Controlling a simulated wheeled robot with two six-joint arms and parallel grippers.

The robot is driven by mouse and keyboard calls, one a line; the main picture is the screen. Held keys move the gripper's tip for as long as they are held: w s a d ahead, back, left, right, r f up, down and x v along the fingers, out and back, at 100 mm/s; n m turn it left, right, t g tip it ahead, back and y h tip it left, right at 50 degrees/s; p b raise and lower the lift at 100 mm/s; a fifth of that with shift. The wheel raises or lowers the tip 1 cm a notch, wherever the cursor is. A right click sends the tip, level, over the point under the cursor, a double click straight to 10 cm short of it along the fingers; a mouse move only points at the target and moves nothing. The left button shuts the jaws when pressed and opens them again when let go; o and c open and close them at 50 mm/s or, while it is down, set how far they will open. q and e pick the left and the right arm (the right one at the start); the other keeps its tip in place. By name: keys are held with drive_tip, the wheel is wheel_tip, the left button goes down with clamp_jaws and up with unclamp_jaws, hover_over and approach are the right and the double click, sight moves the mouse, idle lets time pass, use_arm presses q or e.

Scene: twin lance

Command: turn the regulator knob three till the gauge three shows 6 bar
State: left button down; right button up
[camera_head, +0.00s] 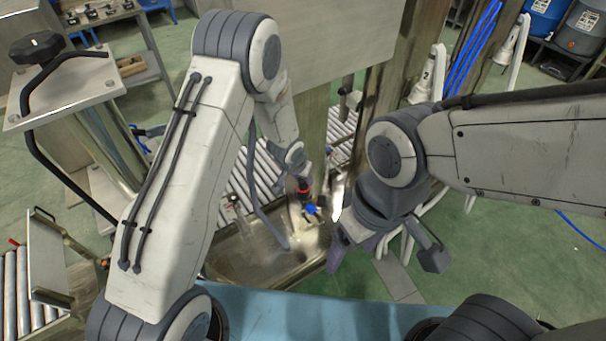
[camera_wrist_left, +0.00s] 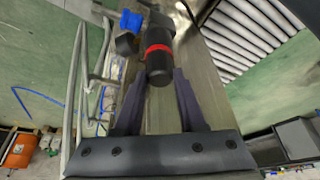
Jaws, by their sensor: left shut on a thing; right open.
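A black cylindrical knob with a red band (camera_wrist_left: 158,60) shows in the left wrist view, with a blue fitting (camera_wrist_left: 131,21) beyond it. In the head view its red band (camera_head: 303,189) and the blue fitting (camera_head: 312,209) show above the steel basin. My left gripper (camera_wrist_left: 158,80) is shut on the black end of this knob, one finger on each side. In the head view the left gripper (camera_head: 301,177) is small and partly hidden by my arm. My right gripper (camera_head: 352,256) is open and empty, right of the knob. I cannot read a number on the knob, and no gauge face is readable.
The steel basin (camera_head: 250,255) lies below the knob, with roller conveyors (camera_head: 262,185) behind it. A steel post (camera_head: 314,125) rises behind the knob. A white nozzle marked 2 (camera_head: 428,75) hangs at the right. Green floor is open at the right.

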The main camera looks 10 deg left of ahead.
use_arm(q)
drive_tip(key=shift+w, duration=0.1)
drive_tip(key=shift+c, duration=2.4)
unclamp_jaws()
drive_tip(key=p+v, duration=0.4)
drive_tip(key=v, duration=0.6)
drive_tip(key=shift+r, duration=0.25)
drive_tip(key=shift+a, duration=0.1)
